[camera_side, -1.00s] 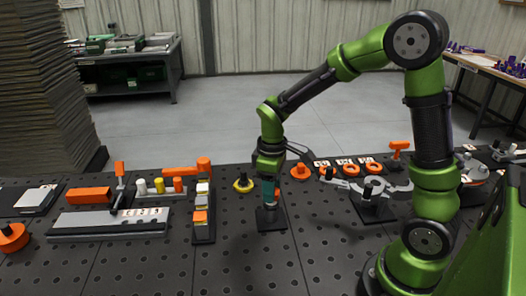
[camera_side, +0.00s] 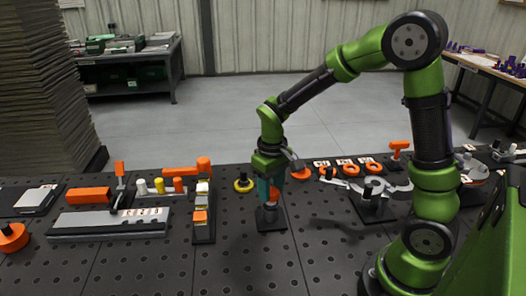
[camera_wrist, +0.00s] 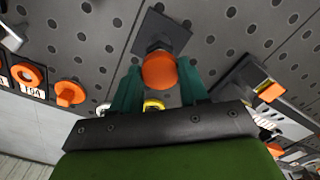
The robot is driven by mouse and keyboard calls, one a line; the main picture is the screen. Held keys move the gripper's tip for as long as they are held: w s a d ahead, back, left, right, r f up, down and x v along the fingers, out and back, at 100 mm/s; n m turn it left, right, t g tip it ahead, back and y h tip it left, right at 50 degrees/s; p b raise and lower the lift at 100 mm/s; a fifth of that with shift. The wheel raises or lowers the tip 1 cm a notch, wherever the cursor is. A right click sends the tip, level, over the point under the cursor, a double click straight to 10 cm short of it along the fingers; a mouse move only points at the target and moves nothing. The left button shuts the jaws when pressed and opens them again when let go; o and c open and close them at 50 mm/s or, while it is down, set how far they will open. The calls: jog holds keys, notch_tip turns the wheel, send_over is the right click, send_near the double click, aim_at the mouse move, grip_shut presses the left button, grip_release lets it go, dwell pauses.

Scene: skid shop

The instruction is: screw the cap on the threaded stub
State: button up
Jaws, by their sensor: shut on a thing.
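The orange cap (camera_side: 275,194) is between my gripper's teal fingers, and it also shows in the wrist view (camera_wrist: 159,71). My gripper (camera_side: 268,198) points down and is shut on the cap. In the wrist view a finger of my gripper (camera_wrist: 158,74) stands on each side of it. The threaded stub's dark square base (camera_side: 271,222) is directly below on the table, and it shows beyond the cap in the wrist view (camera_wrist: 172,32). The cap and fingers hide most of the stub, so I cannot tell how far the threads are engaged.
A narrow rack of blocks (camera_side: 203,226) stands farther left. Orange rings (camera_side: 347,169) and a dark fixture with grey arms (camera_side: 373,204) are to the right. The perforated table in front is clear.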

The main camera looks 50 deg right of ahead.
jog(key=shift+w+m, duration=0.1)
jog(key=shift+m, duration=0.6)
jog(key=m, duration=0.2)
jog(key=shift+m, duration=0.7)
jog(key=shift+m, duration=1.8)
jog(key=o, duration=1.1)
jog(key=shift+o, duration=0.4)
jog(key=shift+o, duration=0.8)
